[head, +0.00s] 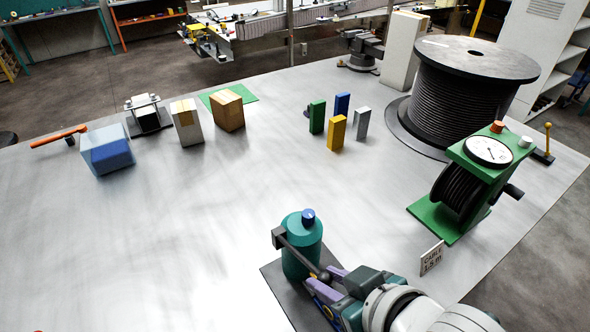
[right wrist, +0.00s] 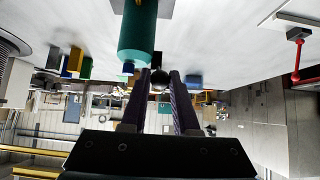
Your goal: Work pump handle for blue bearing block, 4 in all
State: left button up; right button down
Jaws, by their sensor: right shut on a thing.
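The pump is a teal cylinder (head: 302,249) with a blue knob on top, standing on a dark base plate toward the front middle. Its dark handle (head: 299,257) slopes down to the right and ends in a dark ball. My right gripper (head: 327,278) is shut on this ball end, beside the pump. In the right wrist view the dark ball (right wrist: 158,78) sits between the purple fingers, close to the teal pump (right wrist: 139,38). A blue block (head: 343,103) stands upright among green, yellow and grey blocks farther back. My left gripper is not in view.
A green cable reel stand with a dial (head: 487,150) and a small cable sign (head: 432,257) are at right. A large cable drum (head: 470,90) stands behind. The table's left front is clear.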

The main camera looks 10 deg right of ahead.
jog(key=f, duration=0.1)
jog(key=s+f+b, duration=0.1)
jog(key=f, duration=0.1)
jog(key=shift+s+d+f, duration=0.15)
jog(key=shift+d, duration=0.05)
jog(key=shift+f+b, duration=0.1)
jog(key=shift+b, duration=0.25)
jog(key=f+b, duration=0.2)
jog(key=f, duration=0.1)
jog(key=shift+s+d, duration=0.15)
jog(key=shift+s, duration=0.15)
jog(key=shift+r, duration=0.1)
